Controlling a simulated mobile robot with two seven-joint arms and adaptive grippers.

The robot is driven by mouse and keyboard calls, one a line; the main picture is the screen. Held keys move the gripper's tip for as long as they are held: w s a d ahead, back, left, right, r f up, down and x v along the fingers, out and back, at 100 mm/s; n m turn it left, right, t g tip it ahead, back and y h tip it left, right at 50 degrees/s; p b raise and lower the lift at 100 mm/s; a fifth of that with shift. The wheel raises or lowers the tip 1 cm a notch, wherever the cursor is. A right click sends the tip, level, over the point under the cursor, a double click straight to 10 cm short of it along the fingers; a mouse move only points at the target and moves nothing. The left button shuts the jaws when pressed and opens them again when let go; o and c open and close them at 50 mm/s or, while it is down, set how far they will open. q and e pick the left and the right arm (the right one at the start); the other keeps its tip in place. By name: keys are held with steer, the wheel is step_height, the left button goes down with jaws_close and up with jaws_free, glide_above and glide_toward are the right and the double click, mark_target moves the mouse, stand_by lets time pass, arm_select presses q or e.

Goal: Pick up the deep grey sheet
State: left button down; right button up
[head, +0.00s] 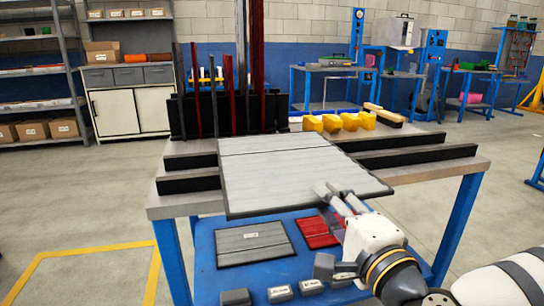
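A large light-grey sheet (290,165) lies flat on the workbench, with a dark line across it. Its front edge overhangs the bench. My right gripper (334,189) is at the sheet's front right part, with its pale fingers over or against the sheet near the edge; I cannot tell whether they grip it. Upright dark-grey and red sheets stand in a black slotted rack (188,116) at the bench's back left. A smaller grey panel (253,243) and a red panel (318,232) lie on the blue lower shelf. Which sheet is the deep grey one is unclear. My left gripper is out of view.
Black rails (415,157) run along the bench (464,166) on both sides of the sheet. Yellow pieces (340,122) sit at the back. Several small grey blocks (280,293) lie on the lower shelf's front. Floor to the left is open.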

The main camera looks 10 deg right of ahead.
mark_target(311, 184)
steer(key=w, duration=0.4)
steer(key=w+a, duration=0.1)
steer(key=w, duration=0.1)
steer(key=shift+w+b, duration=0.3)
steer(key=shift+c, duration=0.6)
jaws_close()
steer(key=shift+r, duration=0.1)
